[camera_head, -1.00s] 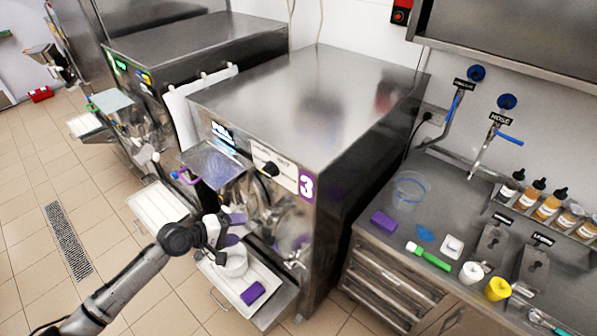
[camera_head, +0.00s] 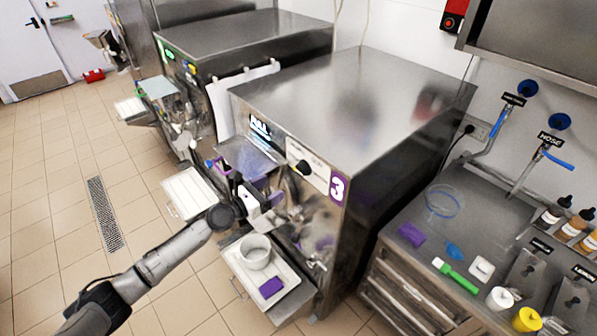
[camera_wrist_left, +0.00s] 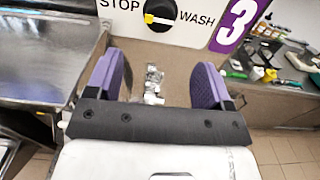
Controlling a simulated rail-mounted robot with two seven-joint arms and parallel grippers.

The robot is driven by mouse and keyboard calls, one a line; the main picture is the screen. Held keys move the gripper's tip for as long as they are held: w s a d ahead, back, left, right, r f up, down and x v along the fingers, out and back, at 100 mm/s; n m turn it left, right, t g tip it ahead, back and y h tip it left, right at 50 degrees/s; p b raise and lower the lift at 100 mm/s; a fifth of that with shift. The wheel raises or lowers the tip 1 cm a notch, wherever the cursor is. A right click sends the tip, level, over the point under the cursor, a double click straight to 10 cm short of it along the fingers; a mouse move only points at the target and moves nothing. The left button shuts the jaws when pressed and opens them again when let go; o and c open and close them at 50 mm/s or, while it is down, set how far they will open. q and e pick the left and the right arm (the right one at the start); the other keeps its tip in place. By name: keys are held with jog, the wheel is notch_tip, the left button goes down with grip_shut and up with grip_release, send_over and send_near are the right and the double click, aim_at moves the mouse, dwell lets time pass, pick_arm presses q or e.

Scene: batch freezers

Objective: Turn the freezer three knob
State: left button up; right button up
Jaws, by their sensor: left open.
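Freezer three (camera_head: 335,130) is the steel machine with the purple "3" label. Its black knob (camera_head: 303,167) sits on the white panel on the front. In the left wrist view the knob (camera_wrist_left: 160,14) shows at the top between "STOP" and "WASH", with a yellow mark pointing left toward "STOP". My left gripper (camera_head: 262,192) is in front of the freezer, below and left of the knob, apart from it. In the wrist view its purple-padded fingers (camera_wrist_left: 150,85) are spread with nothing between them. My right gripper is not in view.
A tray (camera_head: 236,262) with a white tub (camera_head: 255,251) and a purple block (camera_head: 271,287) is below the gripper. An open hopper lid (camera_head: 243,160) is left of the knob. A steel counter (camera_head: 415,262) with bottles and a green brush is at right.

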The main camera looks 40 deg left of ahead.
aim_at(299, 172)
pick_arm(q)
jog(key=w, duration=0.3)
jog(key=w+d, duration=0.1)
jog(key=w, duration=0.2)
jog(key=w+d+b, duration=0.1)
jog(key=w, duration=0.2)
jog(key=shift+w, duration=0.15)
jog(key=shift+w+d, duration=0.15)
jog(key=shift+w, duration=0.8)
jog(key=c, duration=0.9)
